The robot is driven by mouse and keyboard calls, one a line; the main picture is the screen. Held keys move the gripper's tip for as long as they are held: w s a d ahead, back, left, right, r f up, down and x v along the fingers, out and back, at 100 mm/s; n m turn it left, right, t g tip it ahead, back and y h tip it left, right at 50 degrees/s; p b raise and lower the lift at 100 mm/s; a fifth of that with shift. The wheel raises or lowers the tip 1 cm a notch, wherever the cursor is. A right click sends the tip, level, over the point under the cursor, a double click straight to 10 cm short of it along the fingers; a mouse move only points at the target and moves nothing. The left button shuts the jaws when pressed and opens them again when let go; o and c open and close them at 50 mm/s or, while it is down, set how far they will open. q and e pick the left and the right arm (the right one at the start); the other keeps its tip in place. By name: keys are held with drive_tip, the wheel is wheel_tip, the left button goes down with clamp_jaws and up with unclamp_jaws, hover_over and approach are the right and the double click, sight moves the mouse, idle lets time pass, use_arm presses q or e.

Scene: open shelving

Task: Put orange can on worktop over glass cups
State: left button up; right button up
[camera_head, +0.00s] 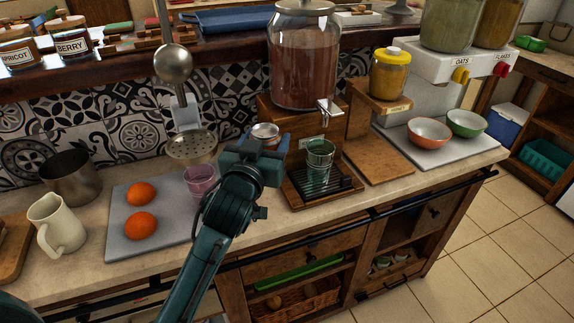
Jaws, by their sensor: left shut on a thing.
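My left gripper (259,150) is above the worktop (262,232), between the two glass cups. It is shut on what appears to be a can (265,132); only the round silvery top shows, and the gripper hides its side, so I cannot tell its colour. A pinkish glass cup (200,178) is left of the gripper, partly behind my arm. A greenish glass cup (319,160) is to the right, on a black drip tray under a dispenser tap. My right gripper is out of view.
A grey board (122,238) with two oranges (141,226), a cream jug (57,226) and a metal pot (70,178) are on the left. The dispenser (304,60) and a wooden stand (376,150) are at right. A ladle (173,64) and strainer (191,147) hang behind.

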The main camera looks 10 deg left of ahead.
use_arm(q)
drive_tip(key=f, duration=0.4)
drive_tip(key=shift+w+d+f+b, duration=0.15)
drive_tip(key=shift+w+f+b, duration=0.1)
drive_tip(key=shift+f+b, duration=0.15)
drive_tip(key=shift+f, duration=2.4)
drive_tip(key=shift+b, duration=0.35)
drive_tip(key=shift+f, duration=0.2)
drive_tip(key=o, duration=1.2)
drive_tip(key=shift+r, duration=0.15)
drive_tip(key=shift+s, duration=0.1)
